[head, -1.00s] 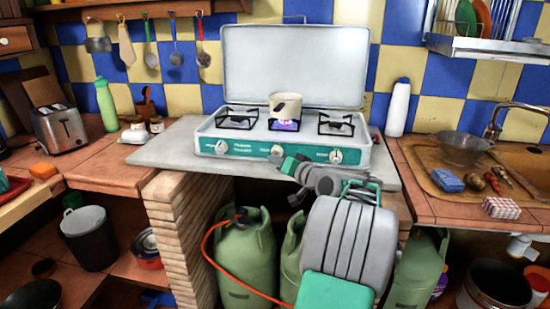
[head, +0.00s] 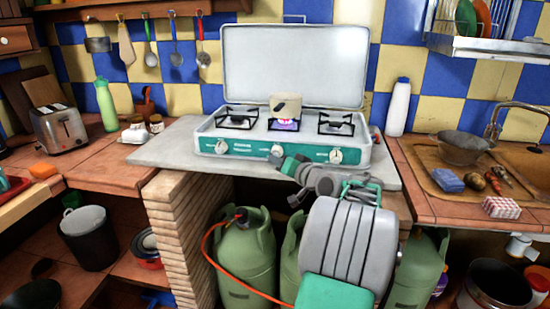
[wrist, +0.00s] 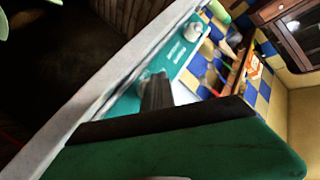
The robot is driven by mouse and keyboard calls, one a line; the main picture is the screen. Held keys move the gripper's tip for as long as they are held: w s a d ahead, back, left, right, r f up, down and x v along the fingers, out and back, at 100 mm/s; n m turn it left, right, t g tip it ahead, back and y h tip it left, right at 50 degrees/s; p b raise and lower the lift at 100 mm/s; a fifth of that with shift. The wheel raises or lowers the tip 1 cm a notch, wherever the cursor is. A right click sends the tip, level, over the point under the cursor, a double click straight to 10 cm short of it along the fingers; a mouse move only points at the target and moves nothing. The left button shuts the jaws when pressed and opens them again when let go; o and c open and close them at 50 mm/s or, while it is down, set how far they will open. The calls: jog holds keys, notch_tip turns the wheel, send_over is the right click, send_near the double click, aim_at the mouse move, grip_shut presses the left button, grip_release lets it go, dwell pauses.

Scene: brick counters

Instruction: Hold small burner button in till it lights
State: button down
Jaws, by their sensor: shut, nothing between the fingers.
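The camping stove (head: 210,140) with its lid raised stands on the grey slab. Its teal front panel carries a left knob (head: 221,147), a middle knob (head: 277,149) and a right knob (head: 336,156). A small cream pot (head: 283,103) sits over the middle burner, where a purple-blue flame (head: 284,125) glows. The left and right burners show no flame. My gripper (head: 276,160) is shut and empty, its tip at the panel by the middle knob; I cannot tell whether it touches. In the wrist view my dark fingers (wrist: 157,92) point at the teal panel, and one pale knob (wrist: 193,31) shows beyond.
The grey slab (head: 160,153) rests on a brick pillar, with green gas bottles (head: 248,260) and an orange hose below. A toaster (head: 61,128) stands at left. A white bottle (head: 398,107) and a sink with a glass bowl (head: 460,147) are at right.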

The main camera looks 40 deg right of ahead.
jog(key=shift+s+a, duration=0.35)
jog(key=shift+a, duration=0.15)
jog(key=s+a, duration=0.1)
jog(key=a, duration=0.1)
jog(key=s+a+b, duration=0.1)
jog(key=s+a, duration=0.1)
jog(key=shift+b, duration=0.3)
